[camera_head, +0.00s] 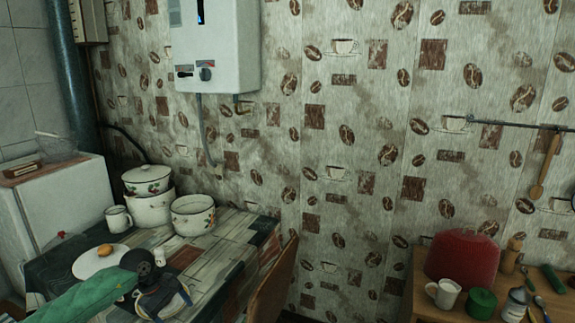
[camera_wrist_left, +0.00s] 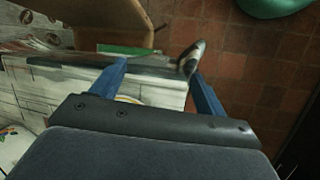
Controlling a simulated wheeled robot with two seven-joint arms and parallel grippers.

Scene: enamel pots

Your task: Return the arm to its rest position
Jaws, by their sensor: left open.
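My left arm comes in from the lower left over the patterned table (camera_head: 219,245). My left gripper (camera_head: 168,303) is at the table's near side, in front of the pots and to the right of the white plate (camera_head: 90,268). In the left wrist view its two blue fingers (camera_wrist_left: 159,68) are spread apart, with nothing visibly held between them. My right gripper is in neither view.
A white mug (camera_head: 118,219) stands left of the pots. A brown bun (camera_head: 105,250) lies on the plate. A wooden chair back (camera_head: 272,285) is at the table's right edge. A side table at right holds a red container (camera_head: 462,260) and a white pitcher (camera_head: 443,293).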

